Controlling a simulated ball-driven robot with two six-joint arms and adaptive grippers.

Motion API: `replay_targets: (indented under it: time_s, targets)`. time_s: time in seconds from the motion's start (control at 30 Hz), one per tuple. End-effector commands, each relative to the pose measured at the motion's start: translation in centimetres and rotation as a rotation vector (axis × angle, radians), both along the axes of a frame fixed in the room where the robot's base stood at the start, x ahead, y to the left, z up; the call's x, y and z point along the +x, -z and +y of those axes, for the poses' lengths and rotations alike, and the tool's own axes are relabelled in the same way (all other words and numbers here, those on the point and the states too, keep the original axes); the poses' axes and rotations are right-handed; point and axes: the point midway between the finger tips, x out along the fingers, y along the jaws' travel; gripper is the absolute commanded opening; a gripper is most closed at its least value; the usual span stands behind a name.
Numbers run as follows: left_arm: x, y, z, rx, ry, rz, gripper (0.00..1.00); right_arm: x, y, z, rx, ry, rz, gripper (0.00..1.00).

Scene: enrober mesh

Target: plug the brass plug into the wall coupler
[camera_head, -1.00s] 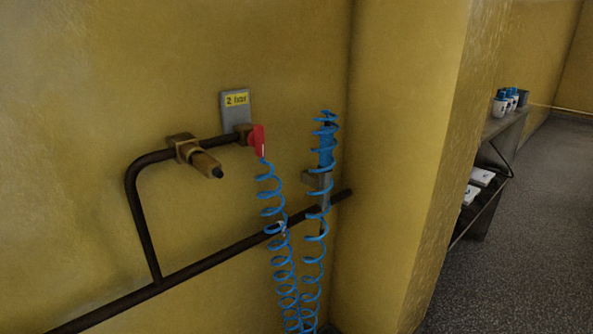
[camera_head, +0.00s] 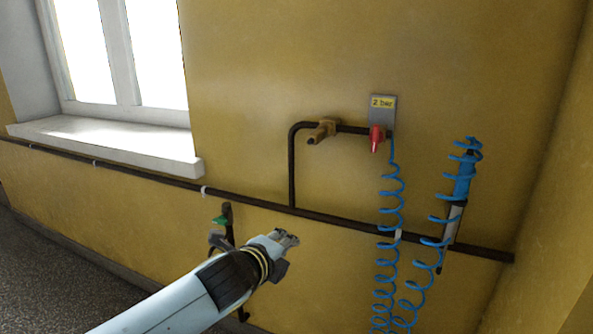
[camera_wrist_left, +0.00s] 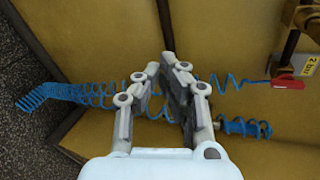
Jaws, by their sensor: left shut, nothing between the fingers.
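Brass parts also show at the top right of the left wrist view (camera_wrist_left: 304,14). A blue coiled hose (camera_head: 390,205) hangs below the red handle. I cannot pick out the brass plug in either view. My left gripper (camera_head: 286,238) is shut and empty, below and left of the coupler, well apart from it. Its fingers (camera_wrist_left: 161,66) show in front of the blue coils in the left wrist view. My right gripper is not in view.
A blue tool (camera_head: 464,180) with a coil around it is mounted at the right. A dark pipe (camera_head: 330,215) runs along the wall. A green-handled fitting (camera_head: 220,221) is left of my gripper. A windowsill (camera_head: 110,146) juts out at the left. The "2 bar" plate (camera_head: 382,103) is above the valve.

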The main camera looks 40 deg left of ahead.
Motion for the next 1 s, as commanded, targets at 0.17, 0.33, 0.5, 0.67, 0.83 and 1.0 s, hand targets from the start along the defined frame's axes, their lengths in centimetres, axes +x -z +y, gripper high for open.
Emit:
replay_targets:
  time_s: [0.17, 0.33, 0.5, 0.67, 0.83, 1.0]
  targets:
    - [2.2, -11.2, -0.5, 0.275, 0.065, -0.151, 0.0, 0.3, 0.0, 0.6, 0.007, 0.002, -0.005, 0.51]
    - [2.3, -17.3, -0.9, 0.431, 0.077, -0.228, 0.0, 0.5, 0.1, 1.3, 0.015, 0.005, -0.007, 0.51]
    - [2.7, -19.0, -0.9, 0.482, 0.077, -0.25, 0.0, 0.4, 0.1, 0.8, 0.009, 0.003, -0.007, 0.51]
    - [4.5, -19.0, -0.5, 0.481, 0.077, -0.25, 0.0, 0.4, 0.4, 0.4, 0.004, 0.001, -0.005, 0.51]
    - [6.5, -18.9, 0.0, 0.48, 0.077, -0.249, 0.0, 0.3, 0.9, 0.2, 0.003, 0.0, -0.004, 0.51]
    - [7.8, -18.9, 0.3, 0.479, 0.078, -0.248, 0.0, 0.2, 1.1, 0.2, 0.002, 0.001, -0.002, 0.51]
